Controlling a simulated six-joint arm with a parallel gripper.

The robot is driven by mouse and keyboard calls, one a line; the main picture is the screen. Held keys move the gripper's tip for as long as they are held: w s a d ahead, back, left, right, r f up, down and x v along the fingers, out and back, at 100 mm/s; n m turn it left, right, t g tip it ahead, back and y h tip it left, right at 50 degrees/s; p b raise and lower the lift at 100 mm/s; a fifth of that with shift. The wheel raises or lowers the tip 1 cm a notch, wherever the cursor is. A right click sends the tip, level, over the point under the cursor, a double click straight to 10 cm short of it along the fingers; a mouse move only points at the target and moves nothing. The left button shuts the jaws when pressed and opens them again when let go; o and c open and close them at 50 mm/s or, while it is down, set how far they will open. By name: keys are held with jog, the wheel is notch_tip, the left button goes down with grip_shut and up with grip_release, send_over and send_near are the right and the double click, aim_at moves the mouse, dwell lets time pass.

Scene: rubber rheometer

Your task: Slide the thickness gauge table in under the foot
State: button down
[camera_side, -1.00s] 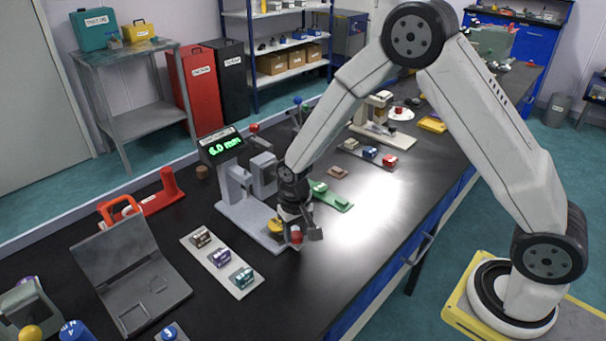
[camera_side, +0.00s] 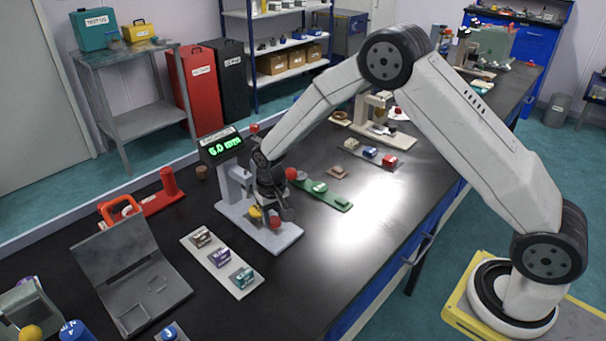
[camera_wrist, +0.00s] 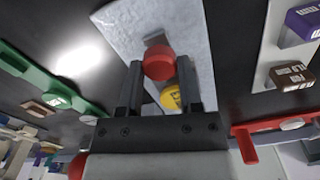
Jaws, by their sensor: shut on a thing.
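The thickness gauge (camera_side: 288,236) has a light grey base plate, a grey upright and a display (camera_side: 222,148) showing a green reading, about 6.0 mm. My gripper (camera_side: 284,212) is low over its base, shut on the red knob (camera_side: 275,223) of the gauge table. In the wrist view the red knob (camera_wrist: 159,63) sits between the two dark fingers. A round yellow piece (camera_side: 255,211) is beside the knob on the upright's side; it also shows between the fingers in the wrist view (camera_wrist: 171,97). The table plate and the foot are mostly hidden by my wrist.
A green strip (camera_side: 335,201) lies close to the right of the gauge. A pale tray (camera_side: 213,262) with several labelled blocks lies front left. A red stand (camera_side: 168,188) is at left, and a grey hinged case (camera_side: 135,270) is front left. Bare black bench lies front right.

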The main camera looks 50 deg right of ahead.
jog(key=shift+c, duration=1.3)
grip_release()
jog(key=shift+r, duration=0.1)
jog(key=shift+r, duration=3.8)
